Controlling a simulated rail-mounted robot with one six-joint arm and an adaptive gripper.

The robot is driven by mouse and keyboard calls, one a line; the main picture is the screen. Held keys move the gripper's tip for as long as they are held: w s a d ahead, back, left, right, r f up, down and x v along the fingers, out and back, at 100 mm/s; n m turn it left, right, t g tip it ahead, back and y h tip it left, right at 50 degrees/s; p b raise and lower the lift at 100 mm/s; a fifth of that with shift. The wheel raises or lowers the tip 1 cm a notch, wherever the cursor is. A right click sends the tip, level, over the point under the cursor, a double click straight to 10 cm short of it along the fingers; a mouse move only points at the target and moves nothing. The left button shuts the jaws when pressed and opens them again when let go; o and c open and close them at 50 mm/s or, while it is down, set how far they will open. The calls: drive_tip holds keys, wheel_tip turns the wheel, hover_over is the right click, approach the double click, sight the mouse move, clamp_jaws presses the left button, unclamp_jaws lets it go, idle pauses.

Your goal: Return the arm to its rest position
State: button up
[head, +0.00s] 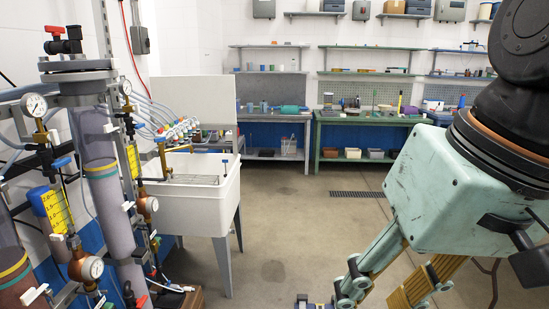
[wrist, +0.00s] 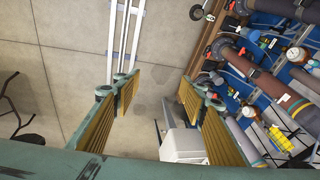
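My gripper (head: 384,286) is at the right of the head view, its pale green body large and close and its fingers pointing down out of the frame. In the wrist view my gripper (wrist: 162,92) shows two fingers with ribbed yellow pads, spread wide apart. Nothing is held between them; bare floor and part of a white sink show through the gap. The fingers touch nothing that I can see. The upper arm is mostly outside the head view.
Pilot columns (head: 101,180) with gauges, valves and hoses stand at the left. A white sink (head: 185,208) on legs is beside them. A blue bench (head: 262,118) and a green bench (head: 365,118) line the back wall. The floor (head: 285,225) between is clear.

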drive_tip(key=s+d+f+t+h, duration=0.1)
drive_tip(key=s+d+h, duration=0.1)
drive_tip(key=s+d, duration=0.2)
drive_tip(key=d, duration=0.3)
drive_tip(key=shift+d, duration=0.4)
drive_tip(key=shift+f, duration=0.15)
idle(2.8)
drive_tip(key=shift+f+b, duration=0.6)
drive_tip(key=shift+r, duration=0.1)
